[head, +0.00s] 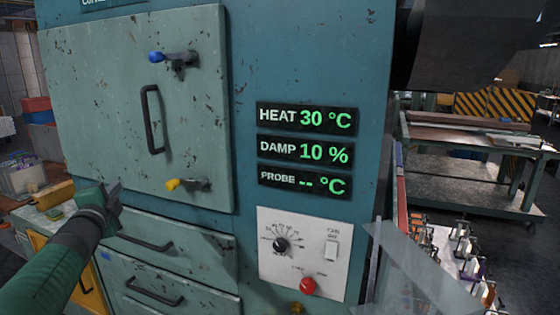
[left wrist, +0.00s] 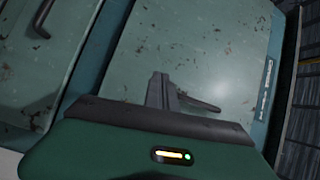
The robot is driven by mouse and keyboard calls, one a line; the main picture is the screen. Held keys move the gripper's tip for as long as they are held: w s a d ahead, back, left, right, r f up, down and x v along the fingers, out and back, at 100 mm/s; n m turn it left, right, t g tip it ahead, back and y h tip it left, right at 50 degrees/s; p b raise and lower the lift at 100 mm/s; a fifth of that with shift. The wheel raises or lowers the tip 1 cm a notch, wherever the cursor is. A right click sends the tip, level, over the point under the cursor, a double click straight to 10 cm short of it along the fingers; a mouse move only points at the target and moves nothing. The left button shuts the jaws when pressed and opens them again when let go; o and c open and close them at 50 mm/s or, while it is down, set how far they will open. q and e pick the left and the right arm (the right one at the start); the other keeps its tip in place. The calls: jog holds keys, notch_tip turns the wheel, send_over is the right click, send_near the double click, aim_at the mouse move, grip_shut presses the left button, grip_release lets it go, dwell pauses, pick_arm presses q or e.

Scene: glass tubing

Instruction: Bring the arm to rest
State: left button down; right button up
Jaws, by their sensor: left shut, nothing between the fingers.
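My left gripper (head: 117,187) is in front of the lower left of a pale green cabinet door (head: 105,110), on a green and grey arm from the left. Its fingers are shut with nothing between them. In the left wrist view the dark fingers (left wrist: 165,92) show against a worn green panel. My right gripper is in neither view.
The door has a black handle (head: 152,118), a blue-tipped latch (head: 175,58) and a yellow-tipped latch (head: 190,184). Drawers with a handle (head: 145,244) lie below. Displays (head: 307,150) and a control panel (head: 300,254) are to the right. A metal table (head: 470,180) stands behind.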

pick_arm(q)
jog(key=s+d+f+n+g+h, duration=0.1)
jog(key=s+d+f+n+g, duration=0.25)
jog(key=f, duration=0.55)
jog(key=s+d+f+n+g, duration=0.25)
jog(key=s+d+f, duration=0.2)
jog(key=f, duration=0.45)
jog(key=s+d+f+n+g+h, duration=0.1)
jog(key=s+d+f+n+g, duration=0.25)
jog(key=f, duration=0.55)
jog(key=s+d+f+n+g, duration=0.1)
jog(key=s+d+f, duration=0.2)
jog(key=s, duration=0.4)
jog(key=s+d+f+n+g+h, duration=0.1)
jog(key=s+d+f+g, duration=0.1)
jog(key=s+d+f, duration=0.2)
jog(key=s+d+f+n+g+h, duration=0.1)
jog(key=s+d+f, duration=0.3)
jog(key=s, duration=0.7)
notch_tip(320, 180, down, 2)
jog(key=shift+s+f+n+g, duration=0.25)
jog(key=shift+s+n+g, duration=0.15)
jog(key=shift+n+g, duration=0.25)
